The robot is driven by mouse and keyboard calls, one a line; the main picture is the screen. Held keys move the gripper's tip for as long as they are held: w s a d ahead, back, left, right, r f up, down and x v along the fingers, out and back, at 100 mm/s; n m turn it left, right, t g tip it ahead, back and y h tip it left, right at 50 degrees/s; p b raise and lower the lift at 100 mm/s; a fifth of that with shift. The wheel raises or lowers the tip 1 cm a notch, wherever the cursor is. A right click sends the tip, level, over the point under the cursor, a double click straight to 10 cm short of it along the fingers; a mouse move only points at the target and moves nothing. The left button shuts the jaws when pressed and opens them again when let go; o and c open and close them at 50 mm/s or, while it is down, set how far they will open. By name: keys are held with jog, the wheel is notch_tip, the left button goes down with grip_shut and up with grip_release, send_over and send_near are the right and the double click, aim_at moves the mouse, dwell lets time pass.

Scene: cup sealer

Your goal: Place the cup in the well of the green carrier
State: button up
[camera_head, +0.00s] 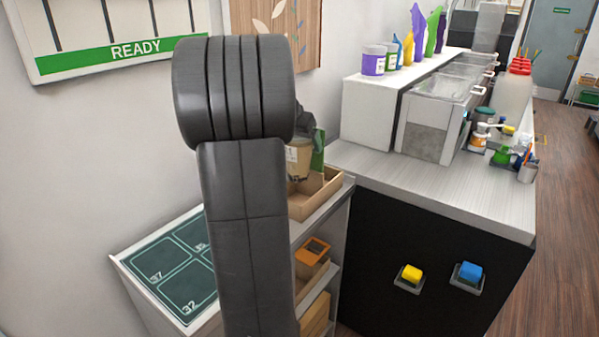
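My dark grey arm fills the middle of the view and hides much behind it. A dark part at my arm's end, likely my gripper (305,122), shows just right of the arm; its fingers cannot be made out. A tan cup (300,155) with a pale label is partly visible right below it, above or in a wooden tray (327,196). Whether the gripper holds the cup cannot be told. A green upright piece (318,150) stands right beside the cup; whether it belongs to the green carrier is unclear. No carrier well is visible.
The tray sits on a shelf unit with an orange-topped box (312,250) below. A numbered dark green board (172,265) lies left. The counter (440,190) to the right has clear space in front of a metal machine (437,125) and a white box (368,112).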

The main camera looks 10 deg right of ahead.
aim_at(299, 168)
notch_tip(299, 168, down, 9)
jog(key=shift+f, duration=0.15)
dwell(0.4)
jog(key=shift+f, duration=0.15)
jog(key=o, duration=1.2)
jog(key=shift+s+a+r, duration=0.1)
jog(key=shift+a+r, duration=0.05)
jog(key=shift+r, duration=0.4)
jog(key=v, duration=1.1)
jog(key=shift+s+b, duration=0.15)
jog(key=shift+b, duration=0.2)
